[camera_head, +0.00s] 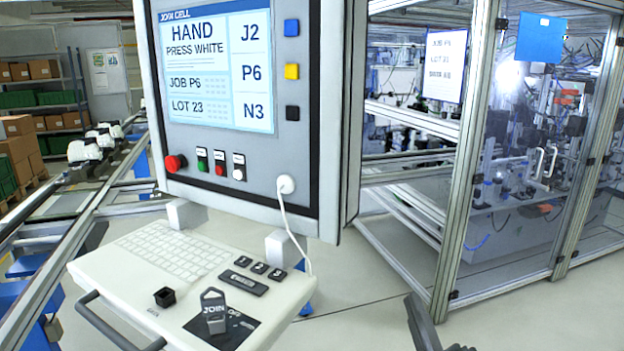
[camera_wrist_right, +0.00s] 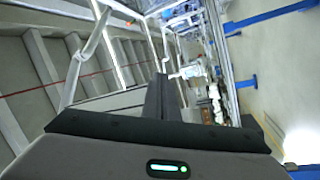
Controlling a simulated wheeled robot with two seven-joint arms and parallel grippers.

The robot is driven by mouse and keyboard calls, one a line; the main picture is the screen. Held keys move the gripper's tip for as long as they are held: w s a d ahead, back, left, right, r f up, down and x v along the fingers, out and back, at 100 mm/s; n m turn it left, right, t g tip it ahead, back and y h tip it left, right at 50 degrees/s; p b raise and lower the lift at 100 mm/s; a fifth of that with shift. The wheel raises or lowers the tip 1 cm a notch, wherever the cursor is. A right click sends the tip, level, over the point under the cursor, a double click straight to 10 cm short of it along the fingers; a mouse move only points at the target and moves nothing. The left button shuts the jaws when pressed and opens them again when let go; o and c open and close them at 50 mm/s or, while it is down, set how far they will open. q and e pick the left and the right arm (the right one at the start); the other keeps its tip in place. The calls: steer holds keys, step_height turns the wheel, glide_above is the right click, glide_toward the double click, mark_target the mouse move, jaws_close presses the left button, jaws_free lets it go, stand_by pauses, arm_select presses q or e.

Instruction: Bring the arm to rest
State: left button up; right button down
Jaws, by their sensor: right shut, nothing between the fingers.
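My right gripper (camera_head: 418,312) shows at the bottom edge of the head view, right of the keyboard shelf and apart from it. Only its dark finger end is visible there; the rest is cut off. In the right wrist view its dark fingers (camera_wrist_right: 163,100) are together with nothing held, pointing out over the hall. My left gripper does not show in the head view.
A control panel (camera_head: 240,165) stands ahead, with a white keyboard shelf (camera_head: 125,275) below. A grey JOIN-labelled piece (camera_head: 214,311) and a small black cap (camera_head: 164,297) are on the shelf. A framed glass cell (camera_head: 460,180) stands right. Floor (camera_head: 530,315) is clear.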

steer(key=s+d+f+m+g+h, duration=0.1)
steer(key=s+d+f+m+g, duration=0.2)
steer(key=f, duration=0.5)
steer(key=s+f+m+g, duration=0.2)
steer(key=s+f+g, duration=0.15)
steer(key=f, duration=0.45)
steer(key=s+d+f+m+g+h, duration=0.1)
steer(key=s+d+f+m+g, duration=0.2)
steer(key=f, duration=0.5)
steer(key=s+a+f+m+g, duration=0.1)
steer(key=s+f+g, duration=0.3)
steer(key=s+f, duration=0.5)
steer(key=s+a+f+m+g, duration=0.15)
steer(key=s+f+g, duration=0.25)
steer(key=s, duration=0.9)
step_height(320, 180, down, 31)
steer(key=s+g+b, duration=0.1)
steer(key=b, duration=0.1)
steer(key=s+d+f, duration=0.2)
steer(key=s+f, duration=0.6)
steer(key=s+d+f+g, duration=0.1)
steer(key=s+d+f, duration=0.1)
steer(key=s+f, duration=0.7)
steer(key=shift+s+f+y+b, duration=0.2)
steer(key=shift+s+y+b, duration=0.05)
steer(key=shift+y+b, duration=0.1)
